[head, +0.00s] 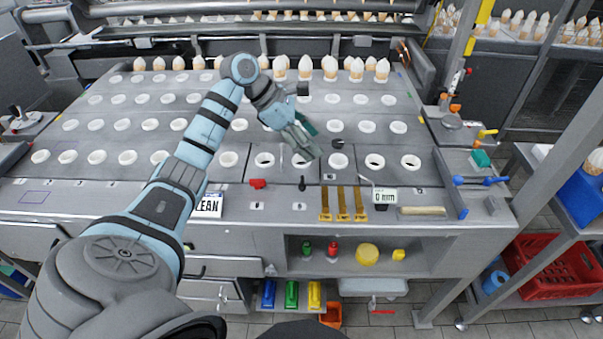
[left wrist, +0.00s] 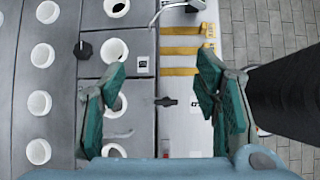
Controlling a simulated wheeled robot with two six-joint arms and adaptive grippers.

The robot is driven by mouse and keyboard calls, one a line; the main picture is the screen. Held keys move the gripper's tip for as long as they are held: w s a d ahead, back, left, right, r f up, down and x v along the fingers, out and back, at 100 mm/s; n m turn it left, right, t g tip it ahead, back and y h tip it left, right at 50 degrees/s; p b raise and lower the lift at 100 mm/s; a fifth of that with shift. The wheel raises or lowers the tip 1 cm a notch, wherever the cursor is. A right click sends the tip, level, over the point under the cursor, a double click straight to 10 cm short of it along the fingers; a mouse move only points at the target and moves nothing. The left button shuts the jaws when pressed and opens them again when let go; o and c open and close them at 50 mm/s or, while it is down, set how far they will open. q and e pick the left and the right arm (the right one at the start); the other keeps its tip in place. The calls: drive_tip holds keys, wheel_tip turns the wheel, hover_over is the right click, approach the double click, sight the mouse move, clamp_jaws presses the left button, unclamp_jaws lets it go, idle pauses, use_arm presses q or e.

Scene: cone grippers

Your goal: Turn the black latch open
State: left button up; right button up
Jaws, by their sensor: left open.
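The black latch (head: 302,184) is a small dark handle on the front strip of the grey worktop, right of a red latch (head: 258,183). In the left wrist view the black latch (left wrist: 165,101) lies between the two green-padded fingers, its long side running across the picture. My left gripper (head: 307,142) is open and empty, pointing down over the front row of white cups, behind the latch in the head view. It also shows open in the left wrist view (left wrist: 163,85). I see no contact with the latch. My right gripper is out of view.
A dark knob (head: 338,143) stands behind the latch. A sign (head: 208,205) stands left of the red latch. Rows of white cups (head: 228,159) fill the worktop.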

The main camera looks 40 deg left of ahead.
use_arm(q)
drive_tip(key=s+a+g+y, duration=0.2)
drive_tip(key=s+a, duration=0.3)
drive_tip(key=a, duration=0.1)
drive_tip(key=b, duration=0.7)
hover_over(302, 180)
drive_tip(key=s+a, duration=0.2)
drive_tip(key=shift+g, duration=0.3)
wheel_tip(302, 180, down, 8)
drive_tip(key=x, duration=0.4)
drive_tip(key=shift+w+d+f, duration=0.1)
drive_tip(key=shift+w+f, duration=0.15)
drive_tip(key=shift+f, duration=0.05)
drive_tip(key=shift+d+f, duration=0.1)
drive_tip(key=shift+f, duration=0.2)
drive_tip(key=shift+w, duration=0.1)
drive_tip(key=c, duration=1.2)
drive_tip(key=shift+o, duration=0.3)
drive_tip(key=shift+p, duration=0.3)
